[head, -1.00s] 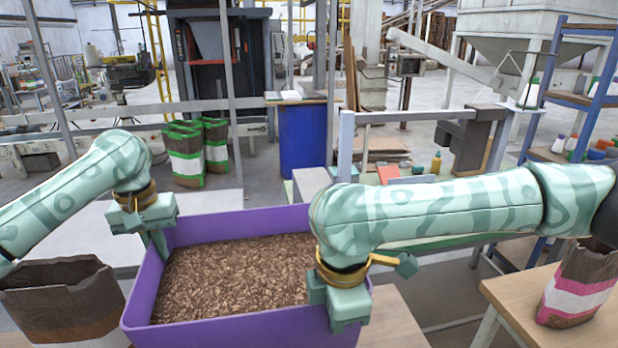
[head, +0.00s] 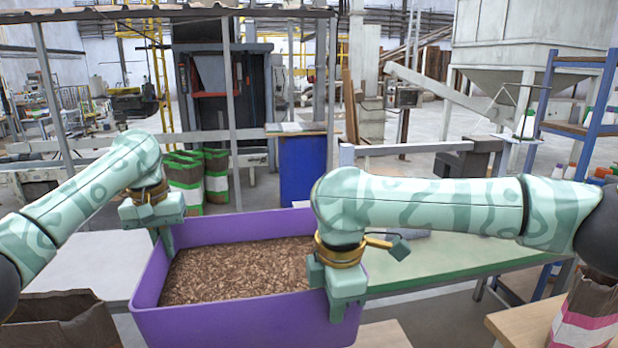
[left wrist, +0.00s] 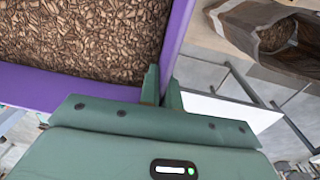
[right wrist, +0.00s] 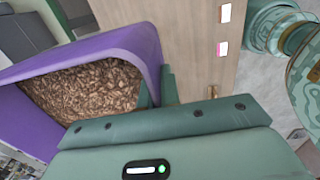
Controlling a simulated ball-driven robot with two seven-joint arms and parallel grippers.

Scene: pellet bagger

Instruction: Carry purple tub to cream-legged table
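The purple tub (head: 240,317), full of brown pellets, is in front of me in the head view, about level. My left gripper (head: 166,243) is shut on its left wall. The left wrist view shows the fingers (left wrist: 163,90) on both sides of the wall. My right gripper (head: 338,308) is shut on the right wall, and its fingers (right wrist: 156,92) show there in the right wrist view. A wooden-topped table (head: 503,322) stands at the lower right; its legs hardly show. Another wooden top (head: 387,336) lies below the tub's right side. The tub's underside is hidden.
A green-topped table (head: 470,264) stands behind on the right and a pale table (head: 92,258) on the left. An open brown bag (head: 62,322) is at lower left. A pink-striped bag (head: 588,318) stands at the right. A blue barrel (head: 303,168) is farther back.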

